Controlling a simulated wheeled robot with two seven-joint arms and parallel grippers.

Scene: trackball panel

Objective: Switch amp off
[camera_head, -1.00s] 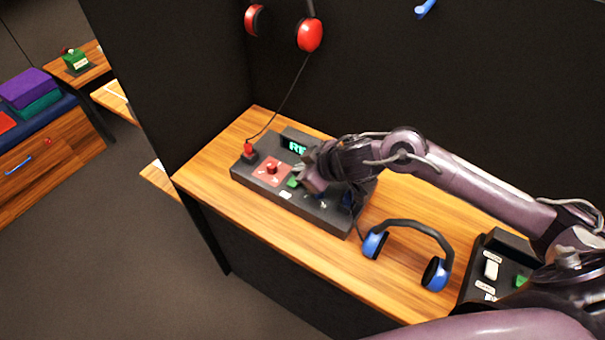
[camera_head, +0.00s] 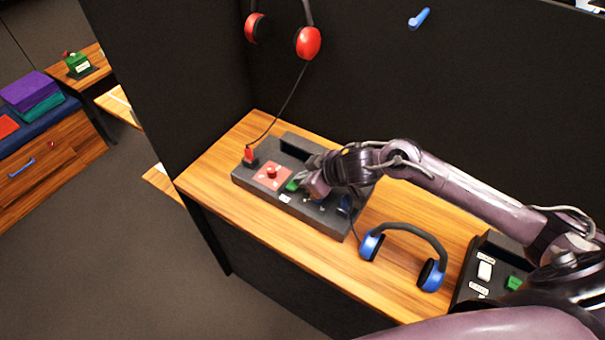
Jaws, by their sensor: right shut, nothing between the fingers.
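The dark amp panel (camera_head: 318,218) sits on the wooden desk. It has a red plate with a red knob (camera_head: 271,172), a green button (camera_head: 292,185), a white label (camera_head: 285,198) and a dark display (camera_head: 297,146) at its back edge. A red plug (camera_head: 249,154) stands at its left end. My right gripper (camera_head: 308,189) is shut and empty, low over the panel beside the green button. Whether it touches the panel I cannot tell, and it hides part of the panel's middle. My left gripper is not in view.
Blue headphones (camera_head: 405,246) lie on the desk right of the panel. A second panel (camera_head: 484,271) stands further right, partly behind my arm. Red headphones (camera_head: 308,43) hang on the black wall, their cable running to the red plug. The desk's front strip (camera_head: 260,220) is clear.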

